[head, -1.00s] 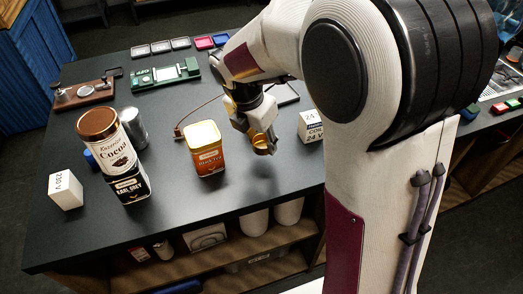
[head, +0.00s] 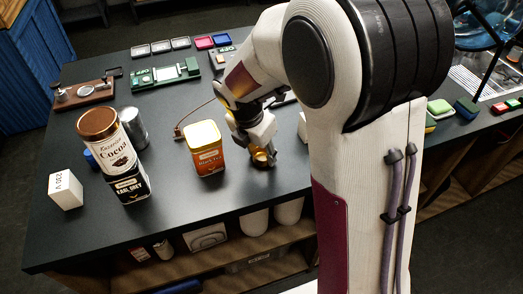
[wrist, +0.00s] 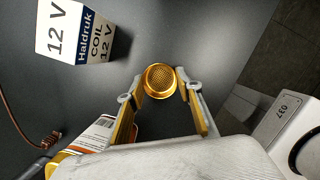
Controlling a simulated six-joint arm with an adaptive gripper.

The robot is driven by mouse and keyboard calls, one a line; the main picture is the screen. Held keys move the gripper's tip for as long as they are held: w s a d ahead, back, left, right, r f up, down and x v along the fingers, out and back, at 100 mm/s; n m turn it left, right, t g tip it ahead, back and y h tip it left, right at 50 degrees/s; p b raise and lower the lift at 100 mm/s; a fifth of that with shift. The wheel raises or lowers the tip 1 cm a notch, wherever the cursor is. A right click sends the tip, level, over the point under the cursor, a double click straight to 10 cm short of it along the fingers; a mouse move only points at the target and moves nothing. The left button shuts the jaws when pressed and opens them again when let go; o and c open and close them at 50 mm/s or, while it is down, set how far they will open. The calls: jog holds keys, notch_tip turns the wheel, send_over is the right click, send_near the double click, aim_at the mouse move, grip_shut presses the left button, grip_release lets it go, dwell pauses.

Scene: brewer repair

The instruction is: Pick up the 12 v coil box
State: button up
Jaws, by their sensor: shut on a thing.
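The 12 V coil box (wrist: 76,32) is white with a dark blue band and shows at the upper left of the wrist view, standing on the dark table apart from my gripper. In the head view only a pale sliver of a white box (head: 303,129) shows beside my arm, its lettering hidden. My gripper (wrist: 161,84) is shut on a round gold mesh basket (wrist: 160,81), held between the fingertips. In the head view my gripper (head: 262,155) is low over the table, right of the orange tin. I cannot tell whether the basket touches the table.
The orange tin (head: 206,155) stands close left of my gripper. A cocoa tin (head: 107,138) stands on a black tea tin (head: 131,186) further left, near a 230 V box (head: 65,190). A copper wire (wrist: 20,124) lies near the tin. The table front is clear.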

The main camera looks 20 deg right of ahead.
jog(key=o, duration=1.2)
jog(key=shift+c, duration=0.2)
jog(key=shift+v, duration=3.85)
jog(key=shift+s+d, duration=0.15)
jog(key=s+r+m+t+y, duration=0.1)
jog(key=s+r+m, duration=0.3)
jog(key=s+m, duration=0.6)
jog(key=s+r+m+t+y, duration=0.1)
jog(key=s+r+m+t, duration=0.2)
jog(key=s+m, duration=0.8)
jog(key=shift+r+m, duration=0.55)
jog(key=shift+m, duration=1.35)
